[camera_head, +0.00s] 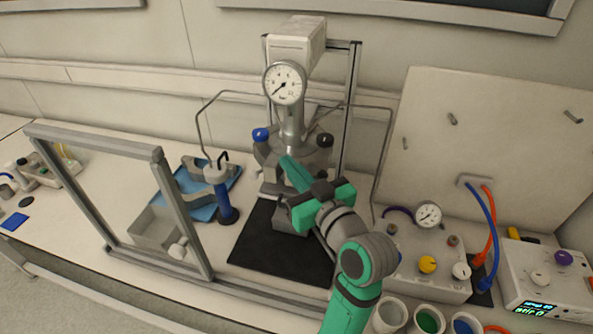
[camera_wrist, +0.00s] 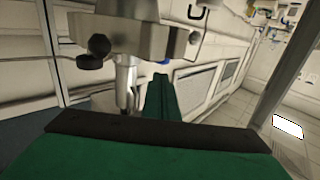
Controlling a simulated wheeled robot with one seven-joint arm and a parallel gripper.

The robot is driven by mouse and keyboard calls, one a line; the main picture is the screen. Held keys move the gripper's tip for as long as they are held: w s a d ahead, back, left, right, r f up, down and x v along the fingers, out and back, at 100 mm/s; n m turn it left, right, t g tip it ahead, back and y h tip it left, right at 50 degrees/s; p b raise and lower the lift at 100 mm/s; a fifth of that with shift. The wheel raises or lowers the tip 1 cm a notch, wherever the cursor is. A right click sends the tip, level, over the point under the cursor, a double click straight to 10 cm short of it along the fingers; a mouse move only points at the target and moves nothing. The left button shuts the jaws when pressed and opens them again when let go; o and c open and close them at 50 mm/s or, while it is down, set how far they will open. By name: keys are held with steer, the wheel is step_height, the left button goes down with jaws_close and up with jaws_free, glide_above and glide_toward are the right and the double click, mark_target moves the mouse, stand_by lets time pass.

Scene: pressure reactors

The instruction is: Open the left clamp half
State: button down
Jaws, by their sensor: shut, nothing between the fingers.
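The pressure reactor (camera_head: 292,128) stands at the centre, with a dial gauge (camera_head: 284,83) on top and a blue knob (camera_head: 261,134) and a black knob (camera_head: 325,140) at its head. My gripper (camera_head: 289,164) is shut and empty, its green fingers pointing up against the front of the reactor head in the head view. I cannot tell whether they touch it. My arm and gripper hide part of the reactor's front, and I cannot clearly make out the left clamp half. In the wrist view, the fingers (camera_wrist: 163,92) are beside a grey metal block (camera_wrist: 122,32) with black knobs.
A grey frame (camera_head: 180,205) stands front left. A control box (camera_head: 425,265) with gauge and knobs is at right. Thin pipes (camera_head: 383,150) flank the reactor.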

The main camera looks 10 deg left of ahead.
mark_target(266, 137)
steer(key=x, duration=0.9)
steer(key=shift+w+a, duration=0.2)
